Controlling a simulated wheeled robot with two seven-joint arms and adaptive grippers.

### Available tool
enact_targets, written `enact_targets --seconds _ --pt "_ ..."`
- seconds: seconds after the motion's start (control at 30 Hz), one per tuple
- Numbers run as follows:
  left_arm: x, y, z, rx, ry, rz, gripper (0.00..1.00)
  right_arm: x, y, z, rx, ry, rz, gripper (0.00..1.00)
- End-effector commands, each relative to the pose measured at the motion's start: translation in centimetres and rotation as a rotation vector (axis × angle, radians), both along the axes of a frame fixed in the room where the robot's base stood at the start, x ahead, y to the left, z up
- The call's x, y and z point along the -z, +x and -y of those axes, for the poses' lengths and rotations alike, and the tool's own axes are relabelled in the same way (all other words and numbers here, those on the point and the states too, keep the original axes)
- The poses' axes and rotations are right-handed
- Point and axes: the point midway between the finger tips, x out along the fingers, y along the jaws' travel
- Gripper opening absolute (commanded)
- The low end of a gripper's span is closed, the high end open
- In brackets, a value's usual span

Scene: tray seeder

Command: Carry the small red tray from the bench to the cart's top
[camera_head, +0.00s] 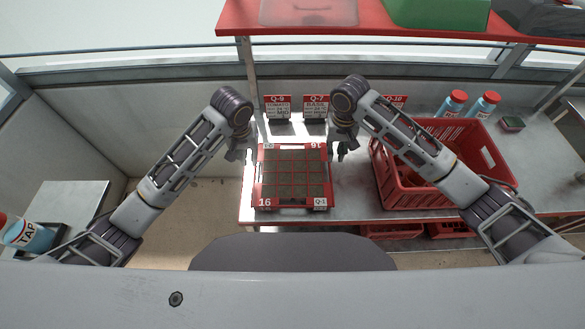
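The small red tray (328,173) lies flat on the grey bench (352,205), near its left end. It has red grid dividers with brown filling, and labels at its corners. My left gripper (241,152) is beside the tray's far left corner. My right gripper (343,150) is beside its far right side. Both look open and empty, with the tray not between their fingers, though the fingers are small and partly hidden by the wrists. A grey flat top (68,199) at the far left looks like the cart's top.
A large red crate (384,185) stands on the bench right of the tray, under my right forearm. Bottles (484,106) and label cards (278,108) stand behind. A red shelf (400,33) overhangs the back. A TAP bottle (28,236) is by the left top.

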Motion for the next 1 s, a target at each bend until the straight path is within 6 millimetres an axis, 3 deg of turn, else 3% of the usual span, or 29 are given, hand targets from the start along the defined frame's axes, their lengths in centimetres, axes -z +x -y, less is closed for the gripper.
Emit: enact_targets --seconds 0.57,1.0 --pt "0.3 0.1 -0.1 -0.002 0.002 -0.002 0.18 0.3 0.1 0.1 0.004 -0.003 -0.002 0.18" --pt "4.2 0.6 -0.1 -0.002 0.002 -0.002 0.18 4.3 0.0 0.1 0.003 -0.003 -0.003 0.18"
